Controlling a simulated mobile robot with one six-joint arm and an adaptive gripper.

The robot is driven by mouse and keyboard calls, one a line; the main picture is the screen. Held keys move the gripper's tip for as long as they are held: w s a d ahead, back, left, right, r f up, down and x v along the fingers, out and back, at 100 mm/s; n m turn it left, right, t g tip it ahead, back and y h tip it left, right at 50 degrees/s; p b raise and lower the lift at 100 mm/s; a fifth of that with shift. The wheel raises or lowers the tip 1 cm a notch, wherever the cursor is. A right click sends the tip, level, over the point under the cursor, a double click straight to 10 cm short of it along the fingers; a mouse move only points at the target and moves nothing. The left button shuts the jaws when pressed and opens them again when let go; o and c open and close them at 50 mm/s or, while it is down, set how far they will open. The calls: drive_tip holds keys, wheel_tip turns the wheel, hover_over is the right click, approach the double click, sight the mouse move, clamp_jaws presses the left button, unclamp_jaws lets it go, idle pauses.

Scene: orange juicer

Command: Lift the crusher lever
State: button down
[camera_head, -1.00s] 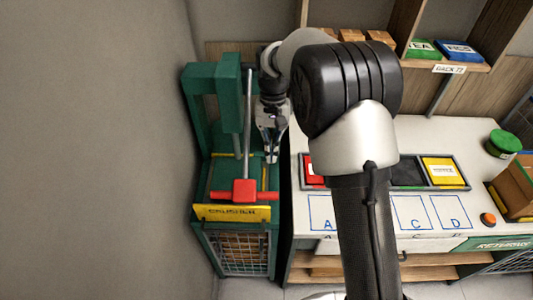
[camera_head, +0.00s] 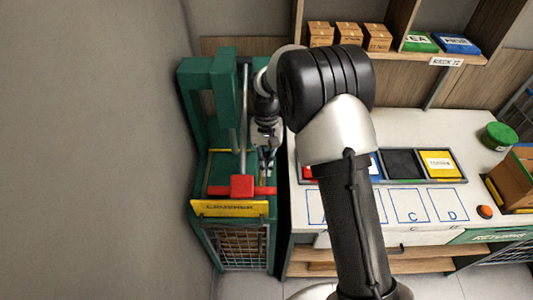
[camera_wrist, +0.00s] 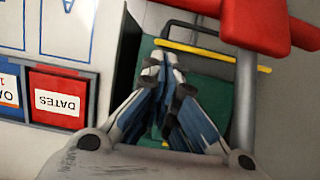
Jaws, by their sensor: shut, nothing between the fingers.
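The crusher (camera_head: 208,85) is a green frame at the left with a yellow label plate (camera_head: 230,208) on its front. Its lever is a grey rod (camera_head: 244,115) with a red block and red crossbar (camera_head: 242,186) at the lower end. The lever also shows in the wrist view, with a red handle (camera_wrist: 255,22) at the top and the grey rod (camera_wrist: 244,100) running down. My gripper (camera_head: 267,176) is shut and empty, just right of the rod and above the crusher bed. In the wrist view my gripper (camera_wrist: 163,62) is left of the rod, apart from it.
A white counter (camera_head: 460,160) stands right of the crusher, with a grey tray of coloured bins (camera_head: 403,163) and marked squares (camera_head: 410,205). A red DATES bin (camera_wrist: 60,98) shows in the wrist view. A shelf with boxes (camera_head: 378,38) is behind. A wall bounds the left.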

drive_tip(key=s, duration=0.4)
drive_tip(key=shift+f, duration=0.15)
idle(0.4)
